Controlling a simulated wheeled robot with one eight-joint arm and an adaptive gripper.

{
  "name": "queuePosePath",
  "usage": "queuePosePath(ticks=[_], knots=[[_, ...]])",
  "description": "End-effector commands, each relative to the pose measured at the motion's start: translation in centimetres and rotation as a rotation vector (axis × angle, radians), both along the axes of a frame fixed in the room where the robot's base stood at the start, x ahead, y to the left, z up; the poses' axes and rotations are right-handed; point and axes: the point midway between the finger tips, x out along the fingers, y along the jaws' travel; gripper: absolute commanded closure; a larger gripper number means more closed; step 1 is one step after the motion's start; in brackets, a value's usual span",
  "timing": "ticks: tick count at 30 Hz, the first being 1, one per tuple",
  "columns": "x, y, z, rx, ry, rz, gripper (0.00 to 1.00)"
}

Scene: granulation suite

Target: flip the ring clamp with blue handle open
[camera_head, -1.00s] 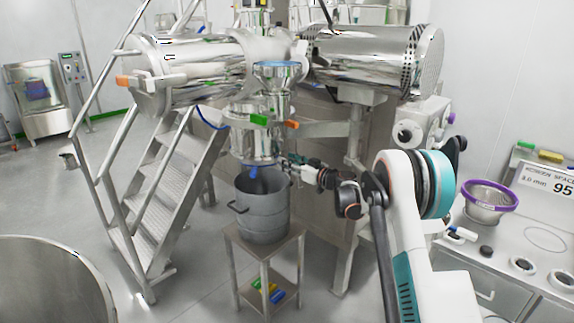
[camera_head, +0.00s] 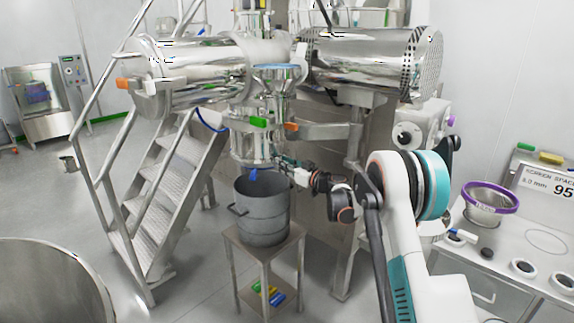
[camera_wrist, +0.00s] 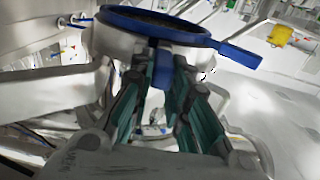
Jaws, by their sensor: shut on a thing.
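The ring clamp (camera_wrist: 150,22) is a blue ring around a round steel outlet at the top of the wrist view. A flat blue bar (camera_wrist: 238,55) sticks out from it to the right. My gripper (camera_wrist: 162,72) has its fingertips on either side of a short blue piece (camera_wrist: 162,66) just below the ring and is shut on it. I cannot tell whether this piece or the bar is the handle. In the head view my gripper (camera_head: 282,160) is beside the lower steel vessel (camera_head: 252,148), and a small blue part (camera_head: 253,175) shows beneath it.
A grey pot (camera_head: 262,215) stands on a small steel table (camera_head: 285,246) right below the outlet. Green (camera_head: 258,121) and orange (camera_head: 291,127) handles sit above on the vessel. Steel stairs (camera_head: 165,190) are at left, a counter with a purple-rimmed sieve (camera_head: 490,198) at right.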

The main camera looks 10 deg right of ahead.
Motion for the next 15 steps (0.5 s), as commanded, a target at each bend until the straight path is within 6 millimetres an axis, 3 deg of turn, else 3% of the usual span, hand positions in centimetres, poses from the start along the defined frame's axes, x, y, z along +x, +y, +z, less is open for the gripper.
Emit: queuePosePath(ticks=[1, 7, 15], knots=[[-0.5, 1.3, 0.1, 0.001, 0.000, -0.021, 1.00], [-1.9, 4.1, 0.1, 0.001, 0.000, -0.137, 1.00], [-2.6, 5.4, 0.1, 0.001, 0.000, -0.211, 1.00]])
